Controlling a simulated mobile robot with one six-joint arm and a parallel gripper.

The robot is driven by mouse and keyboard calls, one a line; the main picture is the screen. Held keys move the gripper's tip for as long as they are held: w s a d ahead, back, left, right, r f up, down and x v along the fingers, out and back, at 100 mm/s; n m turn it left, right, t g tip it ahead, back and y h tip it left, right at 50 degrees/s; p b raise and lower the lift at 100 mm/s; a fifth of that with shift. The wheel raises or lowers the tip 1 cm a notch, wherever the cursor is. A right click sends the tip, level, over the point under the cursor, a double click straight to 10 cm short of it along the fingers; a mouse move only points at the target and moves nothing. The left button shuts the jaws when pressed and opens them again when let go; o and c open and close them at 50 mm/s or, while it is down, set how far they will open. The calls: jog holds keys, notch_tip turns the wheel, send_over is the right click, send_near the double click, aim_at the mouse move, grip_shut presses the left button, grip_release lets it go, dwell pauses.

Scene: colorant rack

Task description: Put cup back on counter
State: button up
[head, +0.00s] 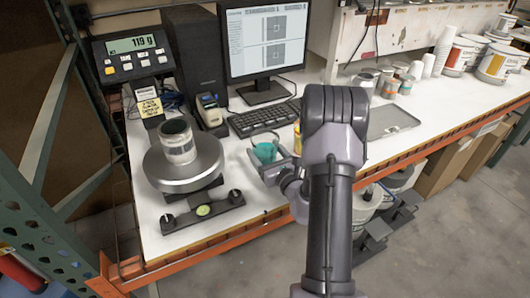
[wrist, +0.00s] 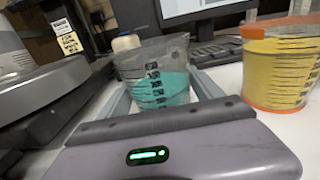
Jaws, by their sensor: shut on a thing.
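A clear cup with teal liquid and black markings (wrist: 158,80) is between the fingers of my gripper (wrist: 165,98) in the wrist view. The cup is upright. In the head view the teal cup (head: 265,150) shows over the counter (head: 235,165), with my gripper (head: 272,168) shut on it from the near side. I cannot tell whether the cup's base touches the counter. A similar cup with yellow liquid and an orange rim (wrist: 282,68) stands just right of it; in the head view this yellow cup (head: 297,140) is mostly hidden by my arm.
A round scale (head: 205,165) with a metal can (head: 177,143) on it stands to the left; its display (head: 130,45) reads 119 g. A keyboard (head: 262,118) and monitor (head: 268,40) are behind the cup. Several small cups and a grey tray (head: 390,121) are to the right.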

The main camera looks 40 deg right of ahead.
jog(key=o, duration=1.8)
jog(key=shift+f, duration=0.15)
